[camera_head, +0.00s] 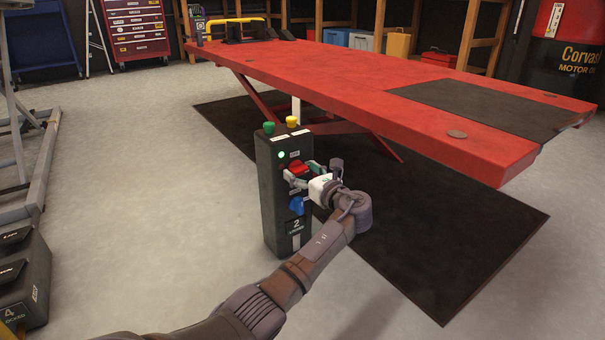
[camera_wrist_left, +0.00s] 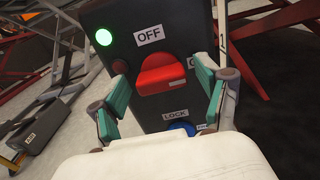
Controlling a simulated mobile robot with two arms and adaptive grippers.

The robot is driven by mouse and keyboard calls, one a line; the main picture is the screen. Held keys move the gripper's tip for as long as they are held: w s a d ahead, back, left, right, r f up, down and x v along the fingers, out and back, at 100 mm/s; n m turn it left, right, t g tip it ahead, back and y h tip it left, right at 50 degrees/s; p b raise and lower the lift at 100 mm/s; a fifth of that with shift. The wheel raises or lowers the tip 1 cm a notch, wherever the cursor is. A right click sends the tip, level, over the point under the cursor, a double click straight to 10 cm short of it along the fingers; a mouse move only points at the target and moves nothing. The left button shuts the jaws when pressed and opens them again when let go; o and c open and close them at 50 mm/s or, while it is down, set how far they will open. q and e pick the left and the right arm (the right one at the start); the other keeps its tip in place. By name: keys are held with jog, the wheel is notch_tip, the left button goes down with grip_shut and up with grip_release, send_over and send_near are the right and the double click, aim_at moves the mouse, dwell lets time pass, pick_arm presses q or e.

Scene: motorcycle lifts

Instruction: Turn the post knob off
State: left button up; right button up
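The dark control post (camera_head: 270,190) stands on the floor by the red lift table. Its red knob (camera_head: 298,167) is on the front face. In the wrist view the red knob (camera_wrist_left: 162,74) sits below an OFF label (camera_wrist_left: 149,32), and another label to its right is partly hidden. The knob's bar looks roughly sideways. A green light (camera_wrist_left: 103,37) glows at upper left. My left gripper (camera_head: 302,173) is open at the post. Its green-padded fingers (camera_wrist_left: 161,80) flank the knob with visible gaps; I cannot tell how deep they reach. My right gripper is not in view.
A blue knob (camera_head: 296,205) with a LOCK label is below the red one. Green (camera_head: 268,127) and yellow (camera_head: 292,121) buttons top the post. The red lift table (camera_head: 400,85) overhangs a black mat (camera_head: 440,230) behind and right. Grey floor (camera_head: 150,180) is clear at left.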

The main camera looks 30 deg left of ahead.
pick_arm(q)
jog(key=c, duration=0.9)
jog(key=shift+r+n+p, duration=0.15)
jog(key=shift+n+p, duration=1.15)
jog(key=shift+p, duration=0.35)
jog(key=shift+s+n+p, duration=0.1)
jog(key=shift+n+p, duration=0.5)
jog(key=shift+n, duration=0.3)
jog(key=shift+f+n+p, duration=0.2)
jog(key=shift+n+p, duration=0.1)
jog(key=shift+n, duration=0.6)
jog(key=n, duration=0.2)
jog(key=shift+s+f+n, duration=0.1)
jog(key=shift+n, duration=0.3)
jog(key=n, duration=0.2)
jog(key=shift+f+n, duration=0.1)
jog(key=shift+n, duration=0.3)
jog(key=n+b, duration=0.1)
jog(key=n, duration=0.2)
jog(key=shift+f, duration=0.1)
jog(key=shift+n+b, duration=0.4)
jog(key=shift+n, duration=1)
